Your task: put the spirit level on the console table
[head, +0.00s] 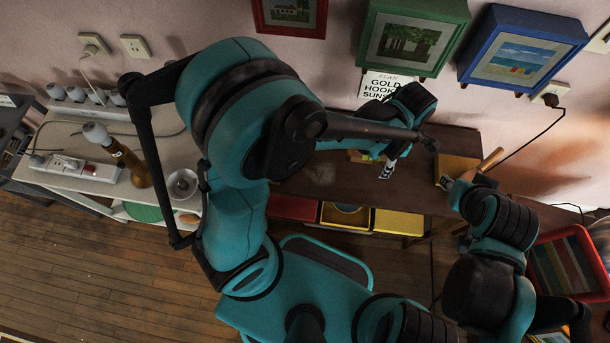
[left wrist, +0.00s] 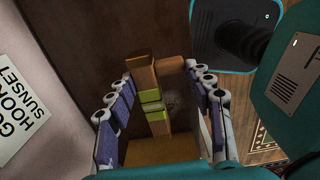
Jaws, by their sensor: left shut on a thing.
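The spirit level (left wrist: 151,96), a wood-brown and yellow-green bar, shows between the fingers of my left gripper (left wrist: 163,108) in the left wrist view. My left gripper (head: 386,166) is shut on it; its near end is partly hidden. In the head view only a small yellowish part of the level (head: 360,156) shows beside the fingers. It is over the dark brown console table (head: 325,183); I cannot tell whether it touches the top. My right gripper (head: 456,184) is at the table's right part, close to a wooden handle (head: 491,159); its jaws are unclear.
A yellowish box (head: 459,165) sits on the table's right part. Coloured bins (head: 398,222) are below the front edge. Framed pictures (head: 413,40) hang on the wall behind. A white side table (head: 65,176) with a power strip stands at left.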

